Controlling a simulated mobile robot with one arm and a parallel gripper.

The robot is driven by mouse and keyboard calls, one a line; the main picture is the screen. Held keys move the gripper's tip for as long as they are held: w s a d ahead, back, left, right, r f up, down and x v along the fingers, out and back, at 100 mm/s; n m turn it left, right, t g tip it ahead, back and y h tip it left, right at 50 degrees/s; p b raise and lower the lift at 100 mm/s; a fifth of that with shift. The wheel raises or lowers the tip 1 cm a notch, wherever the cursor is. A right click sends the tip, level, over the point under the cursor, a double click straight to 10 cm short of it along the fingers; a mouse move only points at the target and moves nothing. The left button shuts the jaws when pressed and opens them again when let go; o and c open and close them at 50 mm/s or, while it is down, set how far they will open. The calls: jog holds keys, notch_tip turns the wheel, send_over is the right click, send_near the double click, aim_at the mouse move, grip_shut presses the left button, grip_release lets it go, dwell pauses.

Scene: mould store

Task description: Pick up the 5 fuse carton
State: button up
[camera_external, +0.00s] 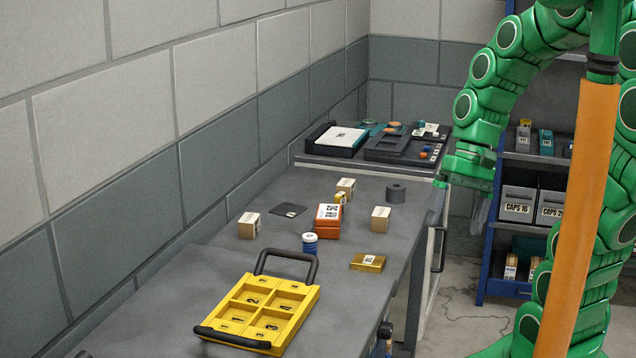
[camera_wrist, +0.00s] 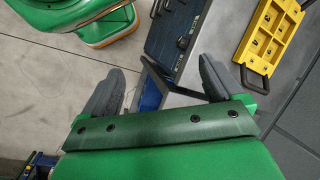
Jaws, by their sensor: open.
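Several cartons stand on the grey bench; their numbers are too small for me to tell which is the 5 fuse carton. A small yellow carton (camera_external: 340,198) stands behind an orange carton with a white label (camera_external: 328,217). A flat gold carton (camera_external: 368,262) lies near the bench's right edge. Tan boxes stand at the left (camera_external: 249,225), back (camera_external: 346,187) and right (camera_external: 381,219). My gripper (camera_external: 480,205) is open and empty, beyond the bench's right edge and apart from all cartons. In the wrist view its two fingers (camera_wrist: 163,66) are spread with nothing between them.
A yellow compartment tray (camera_external: 312,297) with black handles fills the bench front; it also shows in the wrist view (camera_wrist: 292,25). A blue-white cylinder (camera_external: 309,243), grey ring (camera_external: 397,193) and dark pad (camera_external: 289,211) stand around. Shelves (camera_external: 520,160) stand right.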

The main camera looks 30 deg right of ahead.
jog(key=w+a+f+m+t+y, duration=0.1)
jog(key=w+a+m+y, duration=0.35)
jog(key=w, duration=0.65)
jog(key=m+t+y, duration=0.3)
jog(key=m+t, duration=0.4)
jog(key=m, duration=0.6)
send_over(389, 216)
jog(key=s+a, duration=0.6)
jog(key=s, duration=0.2)
notch_tip(389, 216, down, 8)
jog(key=r, duration=0.1)
jog(key=w+d+f+m+t, duration=0.1)
jog(key=d+f+m, duration=0.1)
jog(key=d, duration=0.1)
jog(key=w+d+f+m+t+h, duration=0.1)
jog(key=w+d+f+m, duration=0.1)
jog(key=d+f, duration=0.1)
jog(key=w+d+f+m+t, duration=0.1)
jog(key=d+f+m, duration=0.2)
jog(key=shift+w+d+f+h, duration=0.15)
jog(key=shift+w+d+h, duration=0.05)
jog(key=shift+d+h, duration=0.05)
jog(key=shift+x, duration=3.85)
jog(key=shift+w+d, duration=0.1)
jog(key=shift+d, duration=0.05)
jog(key=shift+c, duration=0.2)
jog(key=c, duration=1.1)
jog(key=shift+o, duration=0.2)
